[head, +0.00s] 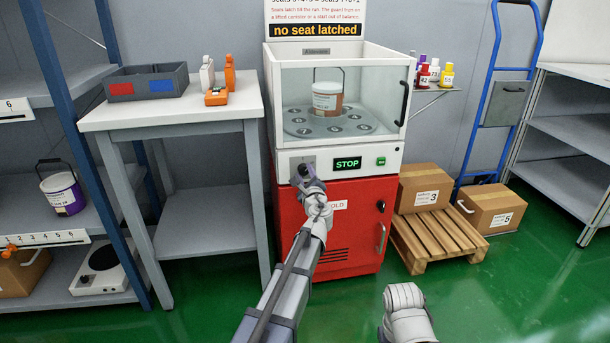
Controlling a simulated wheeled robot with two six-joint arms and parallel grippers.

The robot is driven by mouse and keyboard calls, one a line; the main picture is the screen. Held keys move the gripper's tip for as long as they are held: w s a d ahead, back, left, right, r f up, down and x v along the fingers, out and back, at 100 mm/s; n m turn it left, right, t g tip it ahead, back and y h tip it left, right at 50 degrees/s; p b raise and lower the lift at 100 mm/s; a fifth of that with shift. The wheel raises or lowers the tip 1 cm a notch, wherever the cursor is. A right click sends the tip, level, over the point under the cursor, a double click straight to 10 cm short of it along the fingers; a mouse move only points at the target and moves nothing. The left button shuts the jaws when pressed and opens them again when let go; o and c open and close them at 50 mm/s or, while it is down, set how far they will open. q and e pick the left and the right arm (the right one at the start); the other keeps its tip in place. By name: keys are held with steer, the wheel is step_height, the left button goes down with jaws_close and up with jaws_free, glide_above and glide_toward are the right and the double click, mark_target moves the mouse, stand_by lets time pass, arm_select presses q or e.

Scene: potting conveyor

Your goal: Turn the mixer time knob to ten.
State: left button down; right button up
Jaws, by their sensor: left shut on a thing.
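The mixer (285,165) is a white cabinet with a clear guard on a red base. Its front panel has a green-lit STOP display (347,163) and a small green switch (381,161). My left gripper (305,171) is at the left part of this panel, shut on the time knob. The gripper covers the knob, so its pointer and the scale cannot be read. Inside the guard, a white and brown pail (327,98) stands on a round plate with numbered seats (352,127). Part of my right arm shows at the bottom; its gripper is not visible.
A white table (180,113) stands close on the left. Green floor is clear in front.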

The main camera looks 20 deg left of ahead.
arm_select(q)
steer(key=shift+m, duration=1.3)
steer(key=shift+c, duration=2)
jaws_free()
steer(key=shift+s, duration=0.1)
steer(key=v, duration=0.7)
steer(key=shift+s+d, duration=0.2)
steer(key=shift+s, duration=0.05)
